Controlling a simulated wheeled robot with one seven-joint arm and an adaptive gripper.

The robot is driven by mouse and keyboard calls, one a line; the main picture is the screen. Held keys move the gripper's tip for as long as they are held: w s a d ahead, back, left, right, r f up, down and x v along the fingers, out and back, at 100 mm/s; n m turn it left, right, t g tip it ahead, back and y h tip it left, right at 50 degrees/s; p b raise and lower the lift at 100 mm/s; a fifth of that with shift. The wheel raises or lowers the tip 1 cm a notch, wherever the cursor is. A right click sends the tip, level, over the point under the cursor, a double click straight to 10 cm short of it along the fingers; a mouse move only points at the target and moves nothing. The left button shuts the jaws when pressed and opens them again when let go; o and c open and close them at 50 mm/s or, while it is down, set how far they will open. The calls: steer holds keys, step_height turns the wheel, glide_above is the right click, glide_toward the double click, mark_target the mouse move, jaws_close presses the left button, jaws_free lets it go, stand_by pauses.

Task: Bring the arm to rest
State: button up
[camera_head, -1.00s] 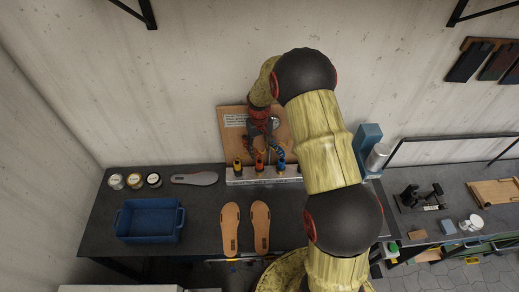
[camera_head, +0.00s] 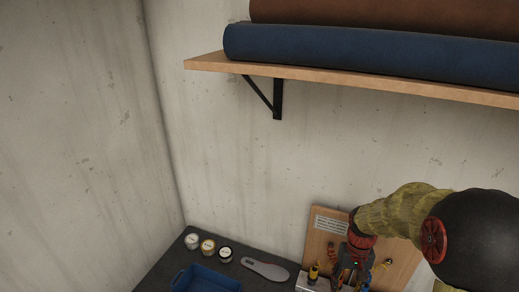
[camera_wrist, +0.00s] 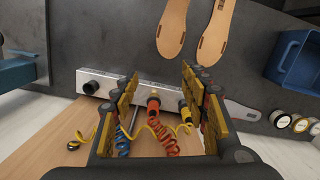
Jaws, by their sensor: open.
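My arm comes in from the right edge of the head view, with its end hanging in front of a wooden board (camera_head: 322,246). My gripper (camera_wrist: 160,78) is open in the wrist view, with nothing between its fingers. It is over a metal rail (camera_wrist: 98,76) with coiled orange, blue and yellow cords. Whether the fingers touch the cords or rail I cannot tell. In the head view my gripper (camera_head: 353,272) is small and partly cut off by the lower edge.
Two tan soles (camera_wrist: 172,28) lie on the dark bench beyond the rail. A wooden shelf (camera_head: 350,80) with a blue roll (camera_head: 370,50) hangs above.

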steer(key=s+a+r+t+b, duration=0.2)
steer(key=s+a+t+b, duration=0.1)
steer(key=s+b, duration=0.6)
steer(key=s+a+r+n+t+b, duration=0.1)
steer(key=s+a+t+b, duration=0.2)
steer(key=s+b, duration=0.6)
steer(key=shift+a+r+n+t+b, duration=0.35)
steer(key=shift+a+b, duration=0.3)
steer(key=shift+a, duration=0.4)
